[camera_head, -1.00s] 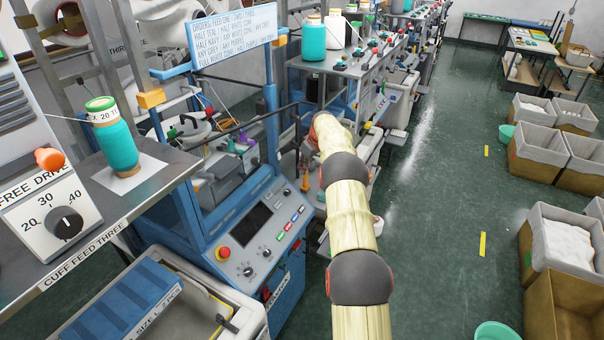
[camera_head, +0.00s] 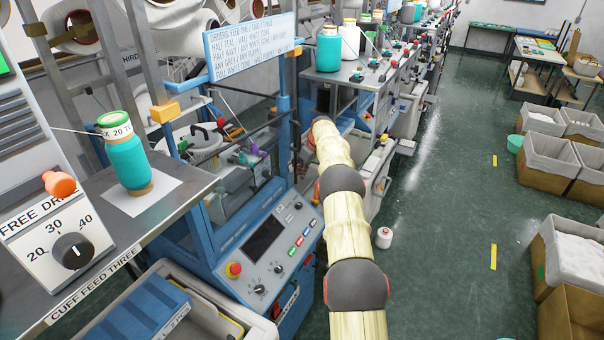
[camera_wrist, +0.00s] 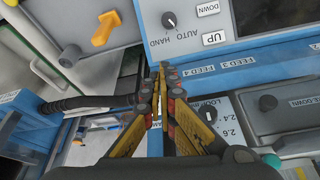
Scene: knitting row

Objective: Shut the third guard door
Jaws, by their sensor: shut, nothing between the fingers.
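The third machine's blue frame (camera_head: 285,100) stands left of my arm in the head view, with a clear guard panel (camera_head: 238,172) above its control panel. A dark bar crosses near this panel. I cannot tell how far the guard door stands open. My gripper (camera_wrist: 161,68) is shut and empty in the wrist view. Its tips are close to a blue edge labelled FEED 3 and FEED 4 (camera_wrist: 215,66); contact is unclear. In the head view my arm hides the gripper.
The control panel (camera_head: 268,250) has a red stop button. A teal cone (camera_head: 128,163) stands on the grey feed table (camera_head: 85,262) at left. A white cone (camera_head: 384,238) is on the floor right of my arm.

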